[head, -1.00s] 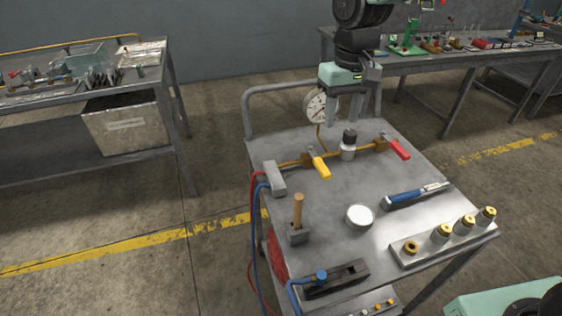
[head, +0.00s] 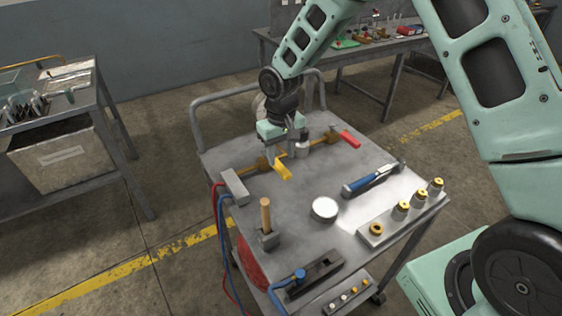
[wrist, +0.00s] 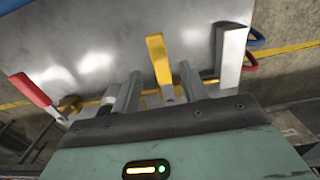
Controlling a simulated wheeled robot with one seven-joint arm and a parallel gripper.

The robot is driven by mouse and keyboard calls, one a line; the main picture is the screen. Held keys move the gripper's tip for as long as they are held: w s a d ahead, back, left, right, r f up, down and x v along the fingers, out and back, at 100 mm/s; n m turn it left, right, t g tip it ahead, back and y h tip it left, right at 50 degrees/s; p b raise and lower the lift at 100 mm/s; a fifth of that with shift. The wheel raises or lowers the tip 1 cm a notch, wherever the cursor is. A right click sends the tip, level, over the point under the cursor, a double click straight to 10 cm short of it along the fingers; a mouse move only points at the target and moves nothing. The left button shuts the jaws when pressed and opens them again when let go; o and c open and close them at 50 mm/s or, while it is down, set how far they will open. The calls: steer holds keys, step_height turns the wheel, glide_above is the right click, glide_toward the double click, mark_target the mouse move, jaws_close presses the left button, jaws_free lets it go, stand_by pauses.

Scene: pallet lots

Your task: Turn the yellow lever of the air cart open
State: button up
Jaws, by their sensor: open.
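The yellow lever (head: 283,172) is on the brass pipe (head: 247,170) at the back of the cart (head: 225,145), pointing toward the cart's front. My gripper (head: 287,155) is over the pipe just behind the lever, pointing down, open. In the wrist view the yellow lever (wrist: 157,55) shows between the two spread fingers of my gripper (wrist: 160,72), with a gap on each side. I cannot tell whether either finger touches it. A red lever (head: 349,138) is on the right end of the pipe. The gauge is mostly hidden behind my arm.
The cart top also holds a wooden-handled tool (head: 266,218), a white round tin (head: 324,209), a blue-handled tool (head: 368,181) and a block with several brass-topped fittings (head: 375,229). A grey block (head: 235,186) with hoses is at the pipe's left end. A bench (head: 95,110) stands left.

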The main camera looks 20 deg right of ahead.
mark_target(281, 168)
steer(key=shift+f, duration=1.95)
jaws_close()
